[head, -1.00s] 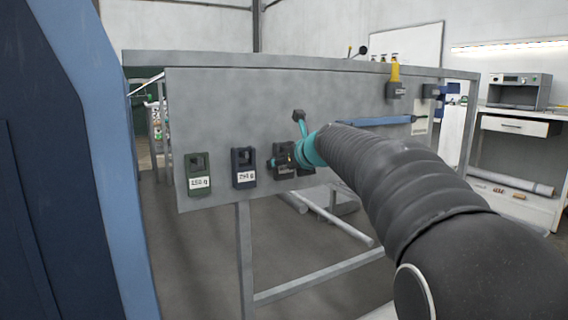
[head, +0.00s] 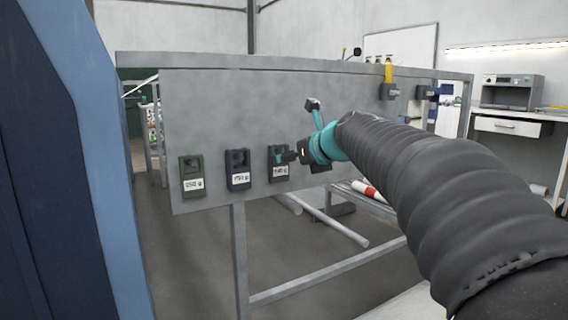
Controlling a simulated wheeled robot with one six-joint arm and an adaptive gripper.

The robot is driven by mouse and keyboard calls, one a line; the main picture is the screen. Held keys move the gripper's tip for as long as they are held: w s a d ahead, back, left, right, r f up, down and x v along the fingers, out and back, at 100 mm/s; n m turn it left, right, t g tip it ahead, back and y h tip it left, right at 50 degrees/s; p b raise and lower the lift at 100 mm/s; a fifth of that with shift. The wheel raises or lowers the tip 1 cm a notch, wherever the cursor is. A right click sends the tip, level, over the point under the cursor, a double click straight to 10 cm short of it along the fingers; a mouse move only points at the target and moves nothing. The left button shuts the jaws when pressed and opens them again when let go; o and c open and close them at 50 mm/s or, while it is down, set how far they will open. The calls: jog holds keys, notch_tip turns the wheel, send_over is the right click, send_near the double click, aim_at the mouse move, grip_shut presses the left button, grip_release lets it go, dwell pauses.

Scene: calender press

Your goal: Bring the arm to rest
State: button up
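My arm, in a black ribbed sleeve with a teal wrist, reaches from the lower right toward the grey panel. My gripper (head: 290,157) is small and dark at the end of the wrist, in front of the panel just beside the third holder (head: 279,163). Its fingers are too small and dark to tell whether they are open or shut, or whether they touch the holder. No held object can be made out.
The grey panel (head: 215,115) carries a green holder (head: 192,176) and a dark blue holder (head: 238,169), both labelled. A yellow-handled tool (head: 388,74) hangs at its upper right. A blue machine side (head: 75,150) stands close at left. A red-and-white roll (head: 369,191) lies behind my arm.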

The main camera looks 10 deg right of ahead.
jog(key=s+d+f+n+g+h, duration=0.15)
jog(key=s+f+n+g, duration=0.35)
jog(key=s+f+n, duration=1.05)
jog(key=s+a+f+n+g+h+p, duration=0.1)
jog(key=s+f+n, duration=0.3)
jog(key=s+n, duration=0.4)
jog(key=s+a+f+n+g+h+p, duration=0.1)
jog(key=s+a+f+n, duration=0.1)
jog(key=s+f+n, duration=0.3)
jog(key=shift+s+f+n+h, duration=0.15)
jog(key=shift+s+n+h, duration=0.2)
jog(key=shift+s+n, duration=2.35)
